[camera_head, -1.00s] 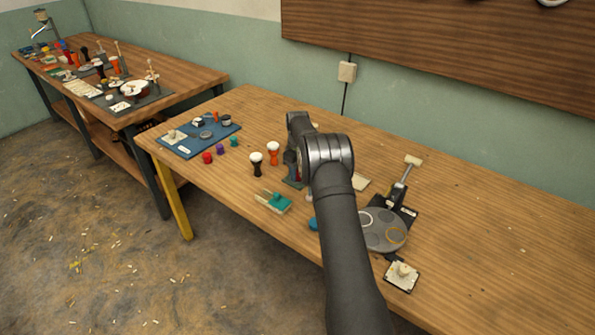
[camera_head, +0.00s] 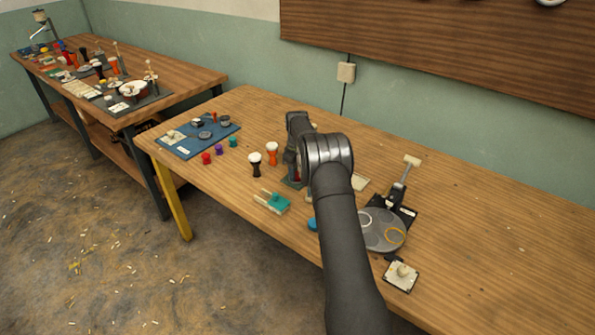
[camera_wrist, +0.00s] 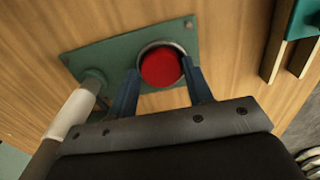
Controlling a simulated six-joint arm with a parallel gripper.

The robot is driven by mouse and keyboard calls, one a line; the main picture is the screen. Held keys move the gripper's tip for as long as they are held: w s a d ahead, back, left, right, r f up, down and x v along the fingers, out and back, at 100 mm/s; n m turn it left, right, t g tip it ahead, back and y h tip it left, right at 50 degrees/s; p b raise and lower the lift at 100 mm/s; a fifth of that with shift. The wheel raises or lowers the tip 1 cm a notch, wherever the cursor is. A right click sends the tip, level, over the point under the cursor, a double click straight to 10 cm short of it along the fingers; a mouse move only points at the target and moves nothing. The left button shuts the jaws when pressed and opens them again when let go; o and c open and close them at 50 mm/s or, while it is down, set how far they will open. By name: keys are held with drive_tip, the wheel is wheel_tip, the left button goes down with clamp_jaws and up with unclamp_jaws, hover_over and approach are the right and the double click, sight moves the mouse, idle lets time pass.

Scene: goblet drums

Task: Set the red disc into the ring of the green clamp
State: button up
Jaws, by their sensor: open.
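The green clamp shows in the wrist view as a flat green plate (camera_wrist: 112,58) with a round metal ring (camera_wrist: 144,52). The red disc (camera_wrist: 160,68) lies inside that ring, its red top facing the camera. Whether it is fully seated is hard to tell. My gripper (camera_wrist: 160,72) is open, with one blue finger on each side of the ring and disc. Touching or apart cannot be told. In the head view my arm hides the gripper, the disc and most of the clamp; a bit of its green base (camera_head: 292,182) shows.
A white-and-grey handle (camera_wrist: 72,113) stands left of my fingers. Two small goblet drums, dark (camera_head: 256,165) and orange (camera_head: 272,154), stand left of the clamp. A teal-headed tool (camera_head: 276,203) lies in front. A grey round plate (camera_head: 381,231) sits right of my arm. The table's right side is clear.

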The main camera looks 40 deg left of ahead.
wheel_tip(320, 180, up, 12)
drive_tip(key=shift+s+r, duration=0.15)
drive_tip(key=shift+s, duration=0.05)
idle(0.4)
wheel_tip(320, 180, down, 13)
drive_tip(key=shift+f, duration=0.15)
drive_tip(key=shift+r, duration=0.5)
drive_tip(key=shift+f, duration=0.2)
